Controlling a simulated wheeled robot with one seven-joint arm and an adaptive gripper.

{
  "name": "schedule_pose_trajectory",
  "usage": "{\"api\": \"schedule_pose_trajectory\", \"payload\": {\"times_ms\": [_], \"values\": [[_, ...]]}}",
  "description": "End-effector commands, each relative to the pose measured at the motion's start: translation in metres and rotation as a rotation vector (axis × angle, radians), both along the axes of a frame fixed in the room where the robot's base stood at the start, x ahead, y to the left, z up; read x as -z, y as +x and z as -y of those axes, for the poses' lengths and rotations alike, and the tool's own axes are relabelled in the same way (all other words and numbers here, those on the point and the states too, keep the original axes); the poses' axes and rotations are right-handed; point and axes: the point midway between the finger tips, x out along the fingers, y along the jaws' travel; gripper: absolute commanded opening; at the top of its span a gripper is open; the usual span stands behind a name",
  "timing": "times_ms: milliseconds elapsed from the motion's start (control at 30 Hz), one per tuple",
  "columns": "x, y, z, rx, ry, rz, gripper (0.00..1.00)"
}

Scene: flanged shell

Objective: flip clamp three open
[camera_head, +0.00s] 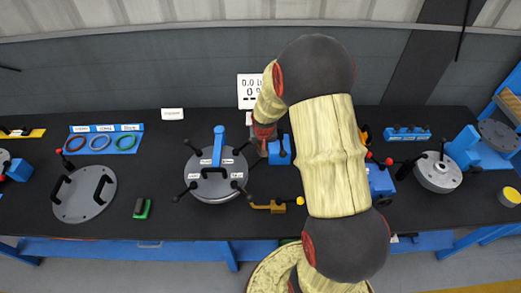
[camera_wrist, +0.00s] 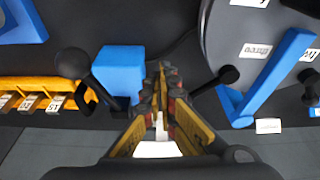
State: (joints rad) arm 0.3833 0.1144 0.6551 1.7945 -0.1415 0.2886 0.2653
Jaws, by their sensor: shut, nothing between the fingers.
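The flanged shell (camera_head: 212,187) is a round grey body on the black table, left of centre in the head view. In the wrist view the shell (camera_wrist: 226,35) is at upper right, and a black-knobbed clamp lever (camera_wrist: 214,82) reaches toward my fingers. My gripper (camera_wrist: 162,75) is shut and empty, just beside that lever; contact cannot be told. In the head view my arm partly hides this area.
A blue block (camera_wrist: 120,70) with a black lever stands close to my fingers' left in the wrist view. A grey lid (camera_head: 84,197) with two handles lies left. A rack with rings (camera_head: 102,140) stands behind it.

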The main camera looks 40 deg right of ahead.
Motion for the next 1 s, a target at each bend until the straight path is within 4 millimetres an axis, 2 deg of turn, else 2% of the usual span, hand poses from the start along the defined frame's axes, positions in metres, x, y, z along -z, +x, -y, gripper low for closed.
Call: {"api": "schedule_pose_trajectory", "payload": {"times_ms": [33, 100, 400, 600, 1000], "values": [[-0.014, -0.001, 0.001, 0.002, -0.002, 0.007, 0.00], [-0.026, -0.005, 0.002, 0.000, -0.003, 0.007, 0.00], [-0.071, -0.020, 0.005, 0.001, -0.001, 0.003, 0.00], [-0.082, -0.025, 0.005, 0.000, 0.000, 0.001, 0.00], [-0.082, -0.025, 0.005, 0.000, 0.000, 0.000, 0.00]]}}
